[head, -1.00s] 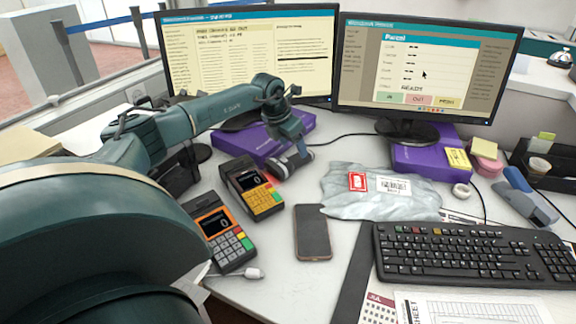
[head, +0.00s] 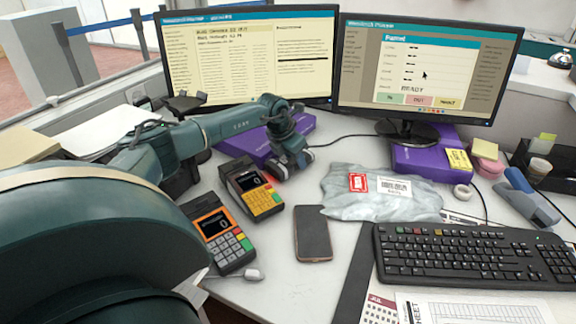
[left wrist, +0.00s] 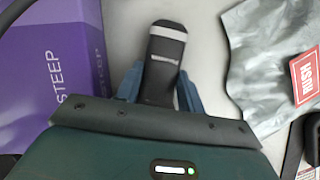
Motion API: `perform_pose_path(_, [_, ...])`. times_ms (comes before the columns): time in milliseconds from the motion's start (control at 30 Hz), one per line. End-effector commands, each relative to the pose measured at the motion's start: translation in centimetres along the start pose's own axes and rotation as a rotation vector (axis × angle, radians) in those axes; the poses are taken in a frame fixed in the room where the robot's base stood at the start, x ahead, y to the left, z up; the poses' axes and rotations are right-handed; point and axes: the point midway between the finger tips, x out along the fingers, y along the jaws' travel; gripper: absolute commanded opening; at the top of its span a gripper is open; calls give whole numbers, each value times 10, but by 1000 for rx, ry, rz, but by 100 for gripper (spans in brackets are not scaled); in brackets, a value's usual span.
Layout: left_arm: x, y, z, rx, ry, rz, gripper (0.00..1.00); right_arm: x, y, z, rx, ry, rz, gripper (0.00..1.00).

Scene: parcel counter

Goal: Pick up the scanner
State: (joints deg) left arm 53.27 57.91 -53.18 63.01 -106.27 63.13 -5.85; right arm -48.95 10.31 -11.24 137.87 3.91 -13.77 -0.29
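The scanner (head: 277,172) is a dark handheld device on the counter, under my left gripper (head: 292,160) and mostly hidden by it in the head view. In the left wrist view the scanner (left wrist: 163,50) is black with pale bands and points away from the palm. The left gripper's blue fingers (left wrist: 160,88) stand on either side of its body, close to its edges. They look open around it; firm contact cannot be made out. My right gripper is in neither view.
A purple box (head: 233,143) lies left of the scanner, and card terminals (head: 251,187) stand in front of it. A grey plastic parcel (head: 350,205) lies to the right. A phone (head: 312,235), a keyboard (head: 465,255) and two monitors (head: 250,60) are around.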

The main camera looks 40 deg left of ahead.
Motion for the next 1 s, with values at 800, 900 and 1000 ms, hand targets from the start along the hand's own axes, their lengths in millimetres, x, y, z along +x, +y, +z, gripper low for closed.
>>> perform_pose_path(800, [-37,1,17,-1,-7,1,10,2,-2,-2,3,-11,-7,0])
perform_pose_path(900, [-56,0,24,1,-6,1,10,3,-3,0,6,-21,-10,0])
perform_pose_path(1000, [-73,0,31,1,-4,1,10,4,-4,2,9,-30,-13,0])
